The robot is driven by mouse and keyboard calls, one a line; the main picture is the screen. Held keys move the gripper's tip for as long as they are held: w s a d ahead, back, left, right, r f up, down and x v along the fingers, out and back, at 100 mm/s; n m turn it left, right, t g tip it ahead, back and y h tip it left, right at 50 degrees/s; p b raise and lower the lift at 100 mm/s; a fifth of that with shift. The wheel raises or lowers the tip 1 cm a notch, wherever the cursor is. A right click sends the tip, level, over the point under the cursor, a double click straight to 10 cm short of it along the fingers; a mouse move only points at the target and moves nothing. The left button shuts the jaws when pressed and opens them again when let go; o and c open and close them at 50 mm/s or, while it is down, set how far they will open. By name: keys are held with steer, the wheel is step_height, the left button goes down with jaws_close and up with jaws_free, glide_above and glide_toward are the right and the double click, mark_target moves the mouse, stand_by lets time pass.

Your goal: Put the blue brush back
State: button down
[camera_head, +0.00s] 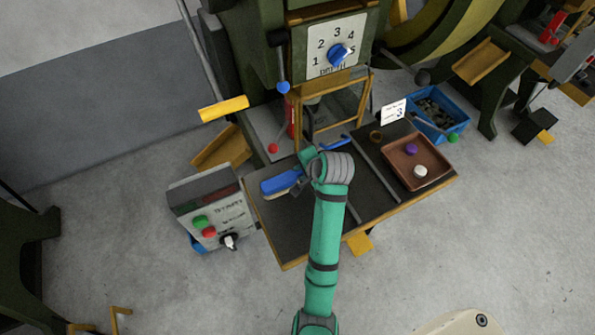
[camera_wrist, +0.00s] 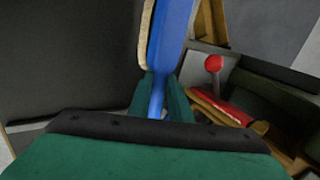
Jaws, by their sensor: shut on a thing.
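The blue brush (camera_head: 279,183) shows in the head view over the left part of the dark bench top (camera_head: 290,228), its pale bristle side toward the lower left. A blue length, which looks like its handle, shows beyond my wrist to the upper right. My gripper (camera_head: 303,172) is shut on the brush's handle; my wrist hides part of it. In the wrist view the blue brush (camera_wrist: 172,38) runs up between the two green fingers, with pale bristles along its left side. I cannot tell whether the brush touches the bench top.
Grey strips divide the bench top. A brown tray (camera_head: 447,172) with a purple and a white knob sits at its right. A control box (camera_head: 212,207) stands at the left. The press with a numbered dial (camera_head: 324,50) rises behind. A red-knobbed lever (camera_wrist: 213,64) is close in the wrist view.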

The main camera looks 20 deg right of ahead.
mark_target(302, 174)
steer(key=shift+w+f, duration=0.3)
steer(key=shift+f, duration=0.2)
steer(key=shift+w+d+f, duration=0.1)
steer(key=shift+w+f, duration=0.1)
steer(key=shift+f, duration=0.4)
steer(key=shift+w+f, duration=0.15)
steer(key=shift+f, duration=0.45)
steer(key=shift+s+f, duration=0.15)
steer(key=shift+f, duration=0.3)
steer(key=c, duration=1.6)
jaws_free()
steer(key=v, duration=1.2)
